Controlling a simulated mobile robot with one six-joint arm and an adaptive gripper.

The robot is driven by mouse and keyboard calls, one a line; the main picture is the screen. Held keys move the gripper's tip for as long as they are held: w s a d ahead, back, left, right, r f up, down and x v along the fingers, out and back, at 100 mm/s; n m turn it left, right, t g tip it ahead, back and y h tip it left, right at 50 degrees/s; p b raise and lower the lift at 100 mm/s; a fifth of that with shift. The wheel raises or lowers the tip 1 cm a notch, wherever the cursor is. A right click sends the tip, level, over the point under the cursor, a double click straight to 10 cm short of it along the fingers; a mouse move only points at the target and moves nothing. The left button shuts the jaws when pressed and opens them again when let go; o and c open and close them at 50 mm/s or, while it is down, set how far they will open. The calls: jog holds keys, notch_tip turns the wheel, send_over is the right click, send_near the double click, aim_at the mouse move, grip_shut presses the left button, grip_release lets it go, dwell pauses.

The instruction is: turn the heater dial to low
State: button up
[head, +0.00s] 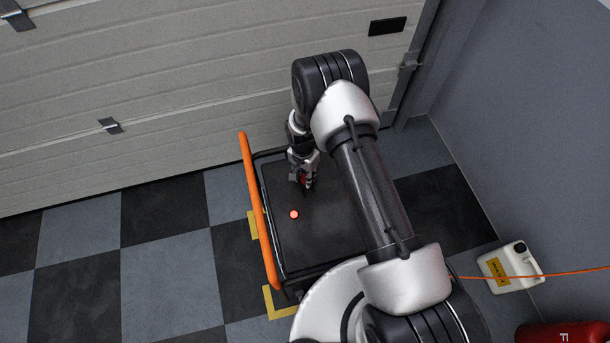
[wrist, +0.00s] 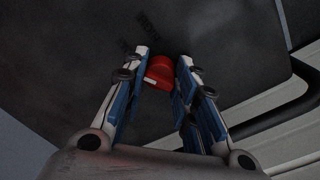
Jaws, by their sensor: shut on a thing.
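The heater (head: 325,238) is a dark flat-topped box with an orange bar along its left side. Its red dial (wrist: 160,70) sits on the dark top face and carries a white mark. My gripper (wrist: 162,68) is shut on the dial, with one finger on each side of it. In the head view my gripper (head: 302,180) reaches down to the heater top near its far edge, and the dial is mostly hidden by the fingers. Faint lettering beside the dial in the wrist view is too blurred to read fully.
A glowing orange-red light (head: 294,214) shows on the heater top. A pale garage door (head: 150,90) stands behind. A white jug (head: 510,268), an orange cord (head: 575,272) and a red cylinder (head: 565,333) lie at right. The checkered floor (head: 165,255) at left is clear.

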aim_at(304, 175)
jog(key=o, duration=1)
jog(key=shift+o, duration=0.2)
notch_tip(304, 175, up, 12)
jog(key=shift+w+a, duration=0.2)
dwell(0.3)
